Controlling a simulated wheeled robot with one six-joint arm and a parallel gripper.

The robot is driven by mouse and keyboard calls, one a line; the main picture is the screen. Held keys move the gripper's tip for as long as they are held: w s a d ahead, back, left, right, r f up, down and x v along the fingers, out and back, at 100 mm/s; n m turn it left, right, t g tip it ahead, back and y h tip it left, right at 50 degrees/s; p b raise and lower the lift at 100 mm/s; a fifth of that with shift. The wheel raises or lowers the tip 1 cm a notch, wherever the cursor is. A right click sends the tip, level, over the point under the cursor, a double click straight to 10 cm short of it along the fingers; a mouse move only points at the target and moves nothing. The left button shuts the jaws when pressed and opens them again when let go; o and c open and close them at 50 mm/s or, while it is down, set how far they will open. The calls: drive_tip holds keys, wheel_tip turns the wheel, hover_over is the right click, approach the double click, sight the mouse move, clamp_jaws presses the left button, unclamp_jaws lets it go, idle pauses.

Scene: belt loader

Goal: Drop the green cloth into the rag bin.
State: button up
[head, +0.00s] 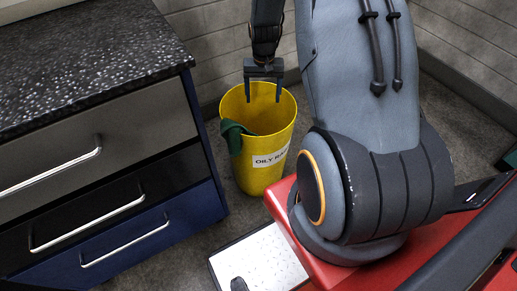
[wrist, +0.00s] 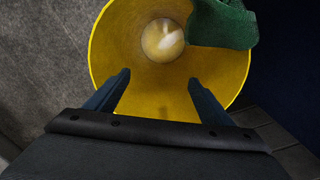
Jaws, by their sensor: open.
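The yellow rag bin (head: 262,176) stands upright on the floor beside the drawer cabinet, with a white label on its side that starts "OILY RA". The green cloth (head: 234,136) hangs over the bin's left rim, part of it outside. In the wrist view the cloth (wrist: 224,24) lies across the rim at the upper right, and the bin's inside wall (wrist: 160,85) and pale round bottom show. My gripper (head: 264,92) is open and empty above the bin mouth. In the wrist view its two fingers (wrist: 158,85) are apart, with no cloth between them.
The cabinet (head: 110,180) with a dark speckled top and drawers stands left, close to the bin. A white panel (head: 258,258) lies near the bin's front. Walls close off the back. Bare grey floor (wrist: 45,70) shows left of the bin in the wrist view.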

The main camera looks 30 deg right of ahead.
drive_tip(key=shift+r, duration=0.35)
drive_tip(key=shift+r, duration=0.1)
wheel_tip(320, 180, up, 8)
drive_tip(key=shift+f, duration=0.2)
idle(0.5)
drive_tip(key=s+a+r+n+p, duration=0.2)
drive_tip(key=s+a+r+p, duration=0.1)
drive_tip(key=s+a+r, duration=0.5)
drive_tip(key=s+a+r+n+p, duration=0.3)
drive_tip(key=s+a+r, duration=0.6)
drive_tip(key=s, duration=0.5)
drive_tip(key=shift+r, duration=0.85)
drive_tip(key=shift+s+a+n, duration=0.15)
drive_tip(key=shift+s+n, duration=0.15)
drive_tip(key=shift+s, duration=0.1)
drive_tip(key=shift+c, duration=0.3)
